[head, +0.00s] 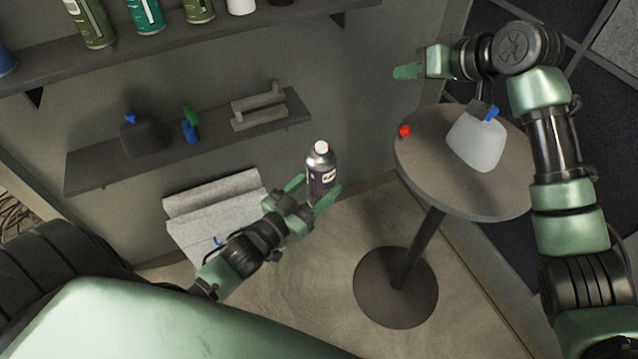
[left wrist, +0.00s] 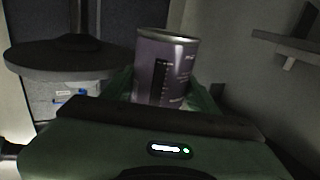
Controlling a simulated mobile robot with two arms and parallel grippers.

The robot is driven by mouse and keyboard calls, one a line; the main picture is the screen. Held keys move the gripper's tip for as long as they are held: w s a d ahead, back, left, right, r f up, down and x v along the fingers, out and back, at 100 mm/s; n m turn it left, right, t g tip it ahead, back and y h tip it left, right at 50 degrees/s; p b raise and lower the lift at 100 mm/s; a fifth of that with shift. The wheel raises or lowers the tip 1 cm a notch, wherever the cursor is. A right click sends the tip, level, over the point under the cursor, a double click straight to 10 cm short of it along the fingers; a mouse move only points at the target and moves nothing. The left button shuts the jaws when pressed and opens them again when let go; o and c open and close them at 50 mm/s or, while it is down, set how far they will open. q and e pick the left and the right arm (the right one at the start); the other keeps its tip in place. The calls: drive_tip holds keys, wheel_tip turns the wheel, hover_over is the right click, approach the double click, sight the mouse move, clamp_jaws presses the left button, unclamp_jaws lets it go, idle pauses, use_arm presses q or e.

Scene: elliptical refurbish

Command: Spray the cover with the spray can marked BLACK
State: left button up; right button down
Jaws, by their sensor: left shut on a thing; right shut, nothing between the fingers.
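A dark spray can (head: 321,176) with a pale label and a light top stands upright between the fingers of my left gripper (head: 312,193). The label's lettering is too small to read for certain. In the left wrist view the can (left wrist: 166,70) is a dark purplish cylinder with a metal rim. A pale grey tapered piece (head: 478,143) with a blue part at its top, apparently the cover, is on the round table (head: 430,170), right of the can and apart from it. My right gripper (head: 406,72) is shut and empty, above and left of that piece.
A small red cap-like thing (head: 405,130) lies at the table's left edge. A wall shelf (head: 220,146) holds a dark piece (head: 145,138), blue and green small items and grey blocks. Several cans stand on an upper shelf (head: 190,44). Floor shows between the can and the table's foot (head: 396,290).

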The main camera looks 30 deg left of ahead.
sight(325, 146)
drive_tip(key=s+a+n+g+h, duration=0.1)
drive_tip(key=s+a+n+g, duration=0.1)
drive_tip(key=s+a+n, duration=0.45)
drive_tip(key=s+a+n+g, duration=0.1)
drive_tip(key=s+a+g, duration=0.15)
drive_tip(key=s, duration=0.65)
drive_tip(key=shift+n+t, duration=0.25)
drive_tip(key=shift+t, duration=0.1)
drive_tip(key=shift+s+a+f, duration=0.1)
drive_tip(key=shift+f, duration=1.4)
drive_tip(key=shift+s+a+f, duration=0.1)
drive_tip(key=shift+f, duration=1.4)
drive_tip(key=shift+f, duration=0.2)
drive_tip(key=shift+f, duration=0.95)
drive_tip(key=shift+r, duration=2.6)
